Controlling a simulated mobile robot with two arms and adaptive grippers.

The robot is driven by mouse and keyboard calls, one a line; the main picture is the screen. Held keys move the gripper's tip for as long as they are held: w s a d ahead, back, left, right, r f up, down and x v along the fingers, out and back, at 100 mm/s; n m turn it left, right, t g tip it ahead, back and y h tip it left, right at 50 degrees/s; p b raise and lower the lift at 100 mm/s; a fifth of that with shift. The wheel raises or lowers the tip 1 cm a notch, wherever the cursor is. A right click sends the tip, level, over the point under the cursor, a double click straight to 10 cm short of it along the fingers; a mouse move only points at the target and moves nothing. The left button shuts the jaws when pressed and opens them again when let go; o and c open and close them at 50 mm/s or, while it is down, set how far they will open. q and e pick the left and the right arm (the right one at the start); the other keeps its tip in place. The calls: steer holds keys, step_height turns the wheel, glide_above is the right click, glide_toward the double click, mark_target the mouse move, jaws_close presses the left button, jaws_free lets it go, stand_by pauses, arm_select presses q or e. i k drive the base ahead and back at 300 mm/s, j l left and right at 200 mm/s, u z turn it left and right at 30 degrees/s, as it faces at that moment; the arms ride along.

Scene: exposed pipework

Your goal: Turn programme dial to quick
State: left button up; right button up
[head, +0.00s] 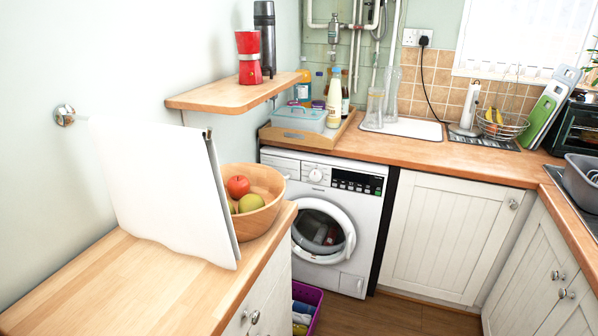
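The washing machine (327,268) stands under the wooden counter at the back, with its round door (322,231) shut and laundry behind the glass. Its programme dial (316,175) is a white round knob on the upper front panel, left of the black display panel (357,182). The marks around the dial are too small to read, so its setting cannot be told. Neither of my grippers is in view.
A purple crate (307,300) sits on the floor before the machine's left side. The wooden floor (400,316) in front is otherwise clear. A shelf (235,95) juts from the left wall.

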mark_target(316, 174)
steer(key=i+l+u, duration=0.15)
steer(key=i+l, duration=0.15)
steer(key=i+l+u, duration=0.15)
steer(key=i+l, duration=0.15)
steer(key=l, duration=0.2)
steer(key=i+l+u, duration=0.1)
steer(key=i+l, duration=0.2)
steer(key=l, duration=0.2)
